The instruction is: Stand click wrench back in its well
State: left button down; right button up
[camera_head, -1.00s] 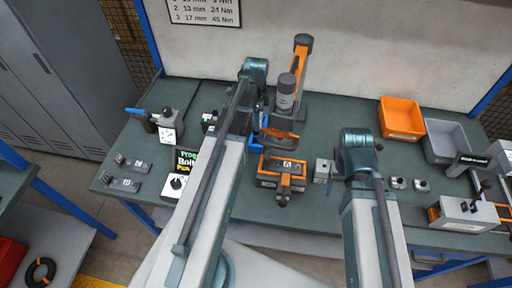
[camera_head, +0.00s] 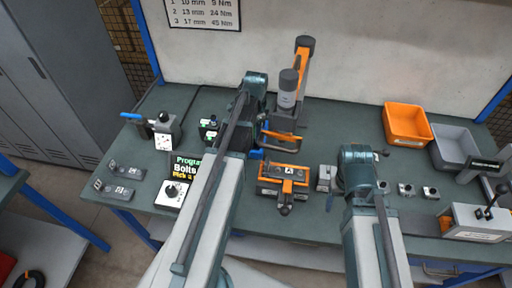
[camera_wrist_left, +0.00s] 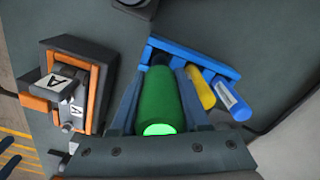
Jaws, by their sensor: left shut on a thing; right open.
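My left gripper (camera_wrist_left: 160,80) is shut on the green-handled click wrench (camera_wrist_left: 158,103), whose lit end faces the left wrist camera. A blue rack (camera_wrist_left: 190,56) is just beyond it, with a yellow handle (camera_wrist_left: 200,90) and a blue handle (camera_wrist_left: 232,100) standing at it, to the right of the green one. The wrench's lower end is hidden, so I cannot tell whether it is in a well. In the head view my left arm mostly covers the gripper and rack. My right gripper (camera_head: 338,188) is open and empty beside a small grey block, partly hidden by its arm.
An orange-and-black fixture marked A (camera_head: 284,178) sits close right of the left gripper in the head view. An orange post tool (camera_head: 300,75) stands behind. Orange (camera_head: 408,140) and grey (camera_head: 453,160) bins are at the right.

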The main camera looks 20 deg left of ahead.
pick_arm(q)
jog(key=shift+f, duration=0.45)
pick_arm(e)
jog(key=shift+f, duration=0.5)
pick_arm(q)
notch_tip(320, 180, down, 4)
jog(key=b, duration=0.3)
jog(key=shift+r+b, duration=0.2)
jog(key=shift+b, duration=0.15)
pick_arm(e)
notch_tip(320, 180, down, 4)
jog(key=shift+r, duration=0.25)
pick_arm(q)
jog(key=shift+f, duration=0.15)
pick_arm(e)
jog(key=shift+f, duration=0.15)
pick_arm(q)
jog(key=shift+c, duration=1.9)
grip_release()
notch_tip(320, 180, up, 12)
jog(key=p, duration=1.2)
jog(key=shift+r, duration=0.25)
pick_arm(e)
notch_tip(320, 180, up, 12)
jog(key=shift+r, duration=0.2)
